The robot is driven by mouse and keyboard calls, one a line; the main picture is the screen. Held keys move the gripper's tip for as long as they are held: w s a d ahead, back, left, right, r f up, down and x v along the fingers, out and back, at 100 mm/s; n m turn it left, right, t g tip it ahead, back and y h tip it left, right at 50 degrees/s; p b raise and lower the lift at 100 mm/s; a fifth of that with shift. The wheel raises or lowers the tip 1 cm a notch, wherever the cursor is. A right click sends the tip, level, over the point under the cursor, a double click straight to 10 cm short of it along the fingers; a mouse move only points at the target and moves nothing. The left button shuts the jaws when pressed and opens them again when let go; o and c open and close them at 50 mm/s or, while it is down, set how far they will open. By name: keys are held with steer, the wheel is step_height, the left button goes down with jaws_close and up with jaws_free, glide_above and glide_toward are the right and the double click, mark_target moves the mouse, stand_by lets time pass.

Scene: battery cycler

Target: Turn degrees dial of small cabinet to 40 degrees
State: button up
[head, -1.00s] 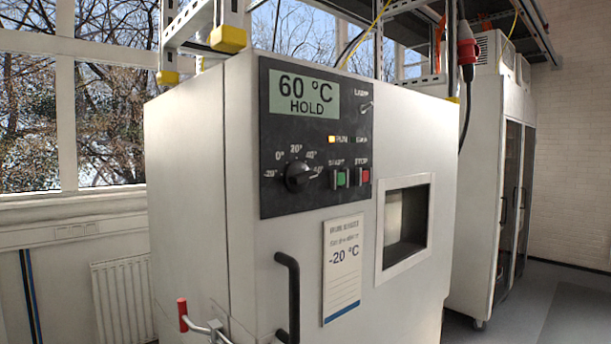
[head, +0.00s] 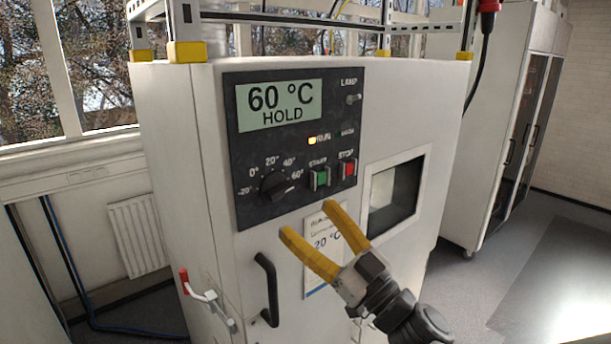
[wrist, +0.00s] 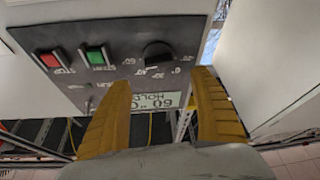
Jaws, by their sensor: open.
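The black degrees dial (head: 272,186) sits low on the dark control panel of the small white cabinet (head: 180,140). Its scale runs from -20° to 60°, and its white mark points right, near 60°. The display (head: 280,104) reads 60 °C HOLD. My gripper (head: 304,218) has yellow fingers spread apart and empty, in front of the cabinet below the dial and to its right, apart from it. In the wrist view the panel appears upside down, with the dial (wrist: 157,54) beyond the gap between the fingers (wrist: 161,78).
Green (head: 320,178) and red (head: 347,169) buttons sit right of the dial, with a lamp switch (head: 352,99) above. A black door handle (head: 266,290) and a red-tipped lever (head: 184,275) stick out below. A paper card (head: 313,268) hangs partly behind my gripper.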

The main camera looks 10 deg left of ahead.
mark_target(283, 192)
steer(key=p+x, duration=0.1)
steer(key=x, duration=0.8)
steer(key=shift+w+a, duration=0.1)
steer(key=c, duration=1.2)
